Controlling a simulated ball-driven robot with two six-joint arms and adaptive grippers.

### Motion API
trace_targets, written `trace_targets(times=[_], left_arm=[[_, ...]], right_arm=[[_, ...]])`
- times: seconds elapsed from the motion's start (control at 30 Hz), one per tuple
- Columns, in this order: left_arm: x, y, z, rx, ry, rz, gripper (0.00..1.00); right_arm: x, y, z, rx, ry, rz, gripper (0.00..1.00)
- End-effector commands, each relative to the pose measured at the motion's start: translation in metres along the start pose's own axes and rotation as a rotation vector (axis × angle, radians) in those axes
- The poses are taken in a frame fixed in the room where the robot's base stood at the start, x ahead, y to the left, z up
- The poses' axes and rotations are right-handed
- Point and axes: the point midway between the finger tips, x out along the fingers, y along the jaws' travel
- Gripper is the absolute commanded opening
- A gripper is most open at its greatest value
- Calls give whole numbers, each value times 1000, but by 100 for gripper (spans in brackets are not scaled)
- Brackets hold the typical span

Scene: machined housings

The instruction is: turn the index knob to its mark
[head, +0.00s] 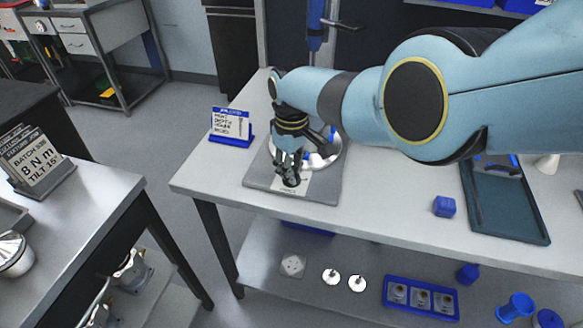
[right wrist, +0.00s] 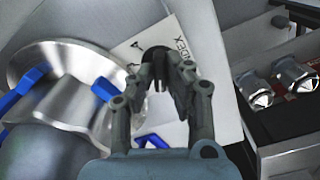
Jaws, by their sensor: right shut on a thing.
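My right gripper (head: 290,176) reaches down over a grey base plate (head: 322,192) on the workbench. In the right wrist view the gripper (right wrist: 170,75) has its fingers closed around a small dark knob (right wrist: 154,58), mostly hidden between the fingertips. A white label (right wrist: 130,52) beside the knob bears the word INDEX and a letter A. I cannot make out the knob's pointer or how it lies to a mark. A round silver housing (head: 327,157) stands on the plate, partly behind the gripper; it also shows in the right wrist view (right wrist: 78,70). My left gripper is not in view.
A blue-framed sign (head: 231,124) stands left of the plate. A blue cube (head: 444,207) and a dark tray (head: 505,205) lie to the right. Blue clamps (right wrist: 25,88) sit on the housing's flange. The bench between plate and cube is clear.

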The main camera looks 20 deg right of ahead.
Motion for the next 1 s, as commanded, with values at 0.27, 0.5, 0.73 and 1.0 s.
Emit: trace_targets(times=[0.27, 0.5, 0.73, 1.0], left_arm=[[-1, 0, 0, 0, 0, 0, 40], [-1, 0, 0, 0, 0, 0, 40], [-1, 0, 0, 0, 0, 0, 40], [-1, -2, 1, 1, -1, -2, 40]], right_arm=[[-1, 1, -1, -59, 3, 2, 0], [-1, 1, -1, -66, 3, 2, 0], [-1, 1, -1, -65, 3, 2, 18], [0, 0, 0, -65, 1, 1, 22]])
